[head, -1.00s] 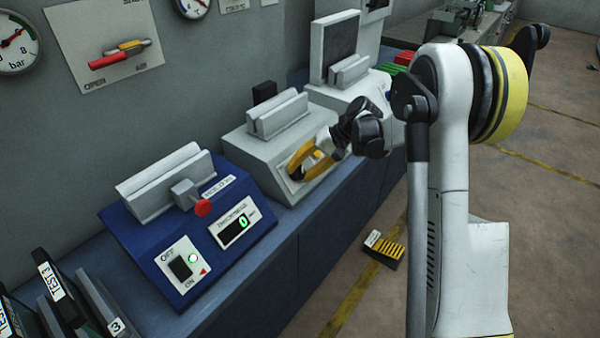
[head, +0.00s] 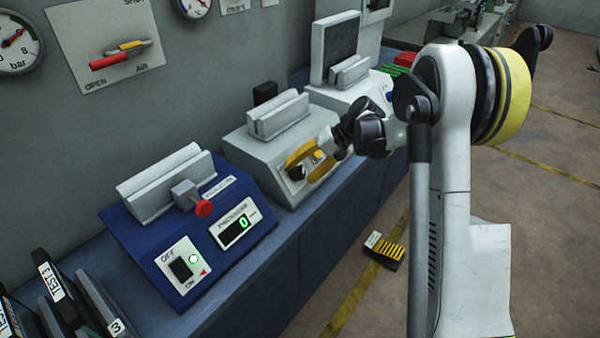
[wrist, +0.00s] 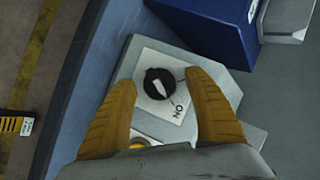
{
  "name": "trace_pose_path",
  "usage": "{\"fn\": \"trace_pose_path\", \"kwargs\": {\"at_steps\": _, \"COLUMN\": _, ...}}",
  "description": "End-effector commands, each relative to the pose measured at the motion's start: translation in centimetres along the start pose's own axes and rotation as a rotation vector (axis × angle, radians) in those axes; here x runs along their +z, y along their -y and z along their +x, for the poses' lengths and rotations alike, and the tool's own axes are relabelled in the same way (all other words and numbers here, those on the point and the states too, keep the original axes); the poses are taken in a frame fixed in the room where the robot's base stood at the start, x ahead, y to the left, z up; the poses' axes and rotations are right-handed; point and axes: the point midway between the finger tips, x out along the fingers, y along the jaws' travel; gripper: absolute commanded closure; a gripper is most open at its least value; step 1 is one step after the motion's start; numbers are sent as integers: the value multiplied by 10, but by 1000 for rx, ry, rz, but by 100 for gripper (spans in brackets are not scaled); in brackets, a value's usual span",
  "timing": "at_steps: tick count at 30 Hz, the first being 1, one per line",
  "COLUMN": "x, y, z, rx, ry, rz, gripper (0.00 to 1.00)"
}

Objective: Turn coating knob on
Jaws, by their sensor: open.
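The coating knob is a round black dial with a white pointer mark (wrist: 159,83), on a white plate marked ON in the wrist view. In the head view the dark knob (head: 297,173) shows on the front of the middle grey machine (head: 245,150). My gripper (head: 302,171) has its yellow fingers open at this machine. In the wrist view the gripper (wrist: 158,79) has one finger on each side of the knob, with visible gaps. I cannot tell the fingers' height over the plate.
A yellow button (wrist: 137,145) sits near the knob, between the finger bases. A blue machine (head: 150,255) with a red-ended lever and OFF/ON switch stands at left. Another grey machine (head: 350,100) stands behind. The blue bench (head: 300,250) has a narrow front strip.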

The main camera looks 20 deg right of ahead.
Motion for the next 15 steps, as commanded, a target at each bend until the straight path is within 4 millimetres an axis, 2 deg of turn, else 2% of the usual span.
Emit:
{"fn": "trace_pose_path", "kwargs": {"at_steps": 5, "x": 0, "y": 0, "z": -31, "rx": 0, "ry": -2, "rz": 3, "gripper": 38}}
{"fn": "trace_pose_path", "kwargs": {"at_steps": 12, "x": 0, "y": 0, "z": -84, "rx": 0, "ry": -2, "rz": 2, "gripper": 38}}
{"fn": "trace_pose_path", "kwargs": {"at_steps": 15, "x": 0, "y": 0, "z": -100, "rx": 0, "ry": 0, "rz": 2, "gripper": 38}}
